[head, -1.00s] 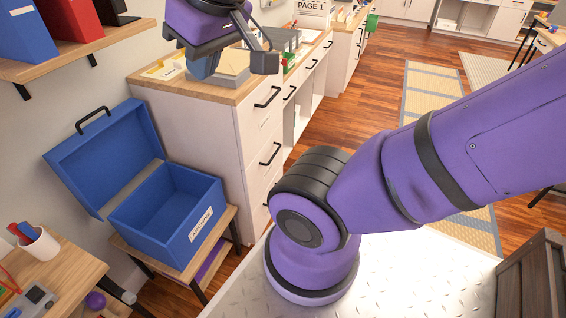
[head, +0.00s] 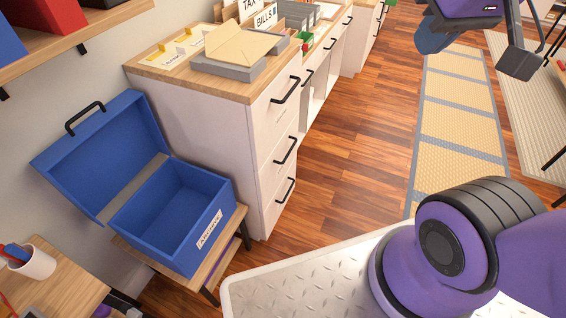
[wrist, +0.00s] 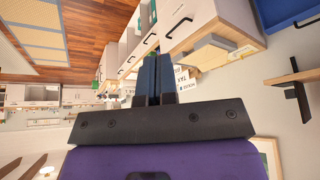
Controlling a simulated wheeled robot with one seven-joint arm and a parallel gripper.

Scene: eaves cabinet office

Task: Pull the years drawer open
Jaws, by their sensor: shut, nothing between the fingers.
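A white cabinet (head: 190,125) with a wooden top stands at the centre left in the head view. Its front has a top drawer (head: 271,114), a middle drawer (head: 277,168) and a bottom drawer (head: 278,206), each with a black bar handle. All three look closed. I cannot read which is the years drawer. My gripper (head: 434,42) is at the top right of the head view, above the floor and well apart from the cabinet. In the wrist view its blue fingers (wrist: 155,75) are together and empty, with drawer fronts beyond them.
An open blue box (head: 175,215) sits on a low wooden stand (head: 232,240) left of the cabinet. A grey tray with an envelope (head: 240,45) and paper files (head: 265,18) are on top. Wooden floor (head: 345,150) in front of the drawers is clear. A patterned mat (head: 455,120) lies right.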

